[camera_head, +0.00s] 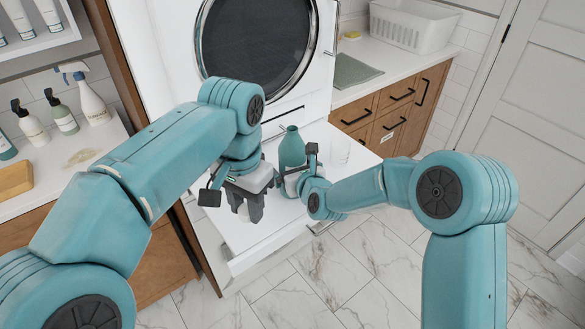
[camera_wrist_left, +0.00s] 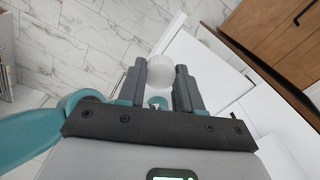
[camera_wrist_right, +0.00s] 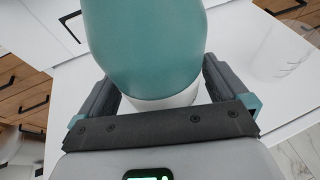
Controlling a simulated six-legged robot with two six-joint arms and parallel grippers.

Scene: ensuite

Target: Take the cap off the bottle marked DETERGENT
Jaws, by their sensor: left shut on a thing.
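The teal bottle (camera_head: 291,148) stands upright on the white pull-out shelf (camera_head: 240,238). Its top shows no white cap, and no lettering is readable. It fills the middle of the right wrist view (camera_wrist_right: 145,45), with a white band low down. My right gripper (camera_wrist_right: 160,85) has a finger on each side of the bottle's lower part, close against it. My left gripper (camera_head: 247,208) points down to the left of the bottle, apart from it. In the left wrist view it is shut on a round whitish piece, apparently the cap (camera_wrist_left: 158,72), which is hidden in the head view.
A clear cup (camera_head: 340,150) stands right of the bottle. A washer with a round door (camera_head: 258,40) rises behind. Pump and spray bottles (camera_head: 92,104) stand on the left counter. A white basket (camera_head: 415,24) sits on the right counter. The marble floor (camera_head: 370,260) is clear.

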